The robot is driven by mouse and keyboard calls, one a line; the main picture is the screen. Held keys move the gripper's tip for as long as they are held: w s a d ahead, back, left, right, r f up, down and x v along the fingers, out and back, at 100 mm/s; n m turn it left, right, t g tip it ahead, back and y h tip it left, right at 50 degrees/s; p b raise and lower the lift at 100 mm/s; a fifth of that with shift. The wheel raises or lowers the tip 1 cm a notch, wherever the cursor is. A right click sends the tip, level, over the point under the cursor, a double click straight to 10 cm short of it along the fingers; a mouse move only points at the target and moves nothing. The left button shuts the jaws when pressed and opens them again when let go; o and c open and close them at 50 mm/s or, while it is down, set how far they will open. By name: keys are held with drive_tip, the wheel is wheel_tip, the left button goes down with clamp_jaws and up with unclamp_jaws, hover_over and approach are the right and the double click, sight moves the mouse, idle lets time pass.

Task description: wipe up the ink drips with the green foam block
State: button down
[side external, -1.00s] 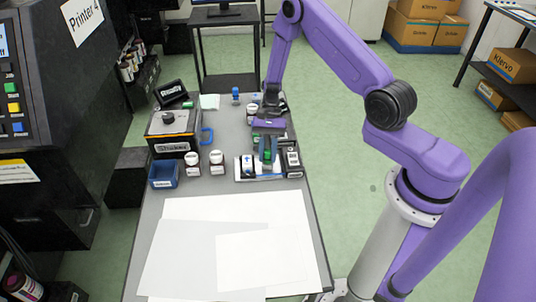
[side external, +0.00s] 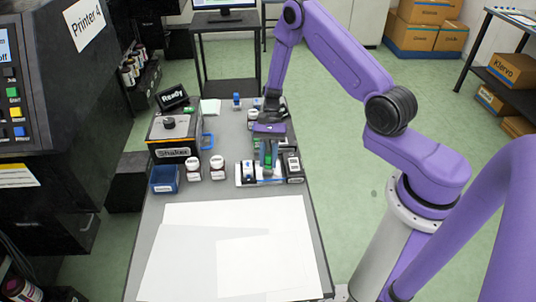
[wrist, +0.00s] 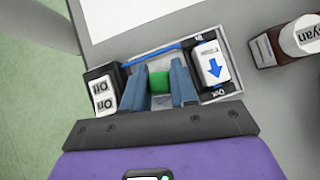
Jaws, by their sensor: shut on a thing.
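My gripper (side external: 267,165) points down over a pale tray (side external: 240,183) at the right side of the grey table. Its blue-grey fingers are shut on the green foam block (wrist: 160,82), which also shows as a small green patch in the side view (side external: 267,160). In the wrist view my gripper (wrist: 162,98) is between a black unit with white switches (wrist: 103,93) on the left and a white piece with a blue arrow (wrist: 213,65) on the right. I cannot make out any ink drips. The block's underside is hidden.
Two white-capped bottles (side external: 193,168) (side external: 217,167) and a blue bin (side external: 165,179) stand left of the tray. A shaker box (side external: 173,137) with a "Ready" sign (side external: 172,97) is behind them. White sheets (side external: 230,245) cover the clear front of the table.

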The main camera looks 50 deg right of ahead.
drive_tip(key=shift+s+a+f, duration=0.15)
drive_tip(key=shift+s+a, duration=0.65)
drive_tip(key=shift+s, duration=0.1)
wheel_tip(320, 180, up, 7)
idle(0.8)
drive_tip(key=shift+w, duration=0.1)
drive_tip(key=shift+w+d+f, duration=0.45)
drive_tip(key=shift+d+f, duration=0.05)
drive_tip(key=shift+f, duration=0.45)
drive_tip(key=shift+w+d+f, duration=0.45)
drive_tip(key=shift+w+f, duration=0.05)
drive_tip(key=shift+f, duration=0.4)
drive_tip(key=shift+w+d+f, duration=0.45)
drive_tip(key=shift+d+f, duration=0.05)
drive_tip(key=shift+f, duration=0.45)
drive_tip(key=shift+f, duration=0.6)
